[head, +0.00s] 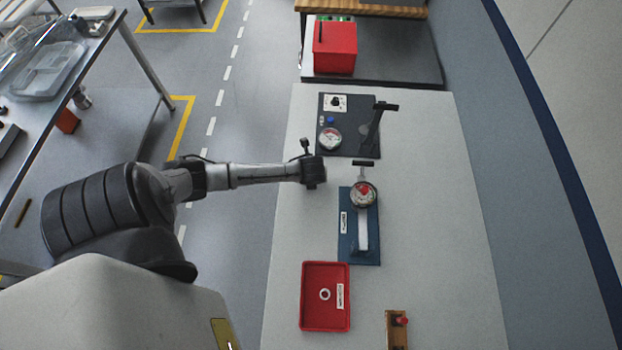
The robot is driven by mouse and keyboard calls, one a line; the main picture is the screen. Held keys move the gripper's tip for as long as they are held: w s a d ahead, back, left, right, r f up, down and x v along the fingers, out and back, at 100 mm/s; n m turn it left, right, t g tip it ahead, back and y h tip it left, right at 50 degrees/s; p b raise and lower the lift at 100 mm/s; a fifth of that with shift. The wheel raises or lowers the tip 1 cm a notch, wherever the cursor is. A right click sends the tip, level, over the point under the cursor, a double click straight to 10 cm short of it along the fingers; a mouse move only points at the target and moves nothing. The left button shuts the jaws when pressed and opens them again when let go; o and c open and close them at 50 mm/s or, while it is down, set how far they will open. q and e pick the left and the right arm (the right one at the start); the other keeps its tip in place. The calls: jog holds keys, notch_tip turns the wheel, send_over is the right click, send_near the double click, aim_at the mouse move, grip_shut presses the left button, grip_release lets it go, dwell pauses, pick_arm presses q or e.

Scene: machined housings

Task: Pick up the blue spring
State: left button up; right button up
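I cannot make out a blue spring for certain. A small round blue item (331,119) sits on a black panel (360,145) at the table's far end; it is too small to tell what it is. My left gripper (316,172) is above the table's left part, just nearer than the black panel and left of a dial gauge. Its fingers are dark and too small to tell whether they are open or shut; I see nothing held in it. My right gripper is not in view.
The dial gauge (363,194) stands on a blue base (373,250). A red tray (308,315) holds a white ring (325,294). A wooden block (395,340) with a red part is at the front. A lever (377,120) rises from the panel. The table's right side is clear.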

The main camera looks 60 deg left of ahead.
pick_arm(q)
jog(key=c, duration=1)
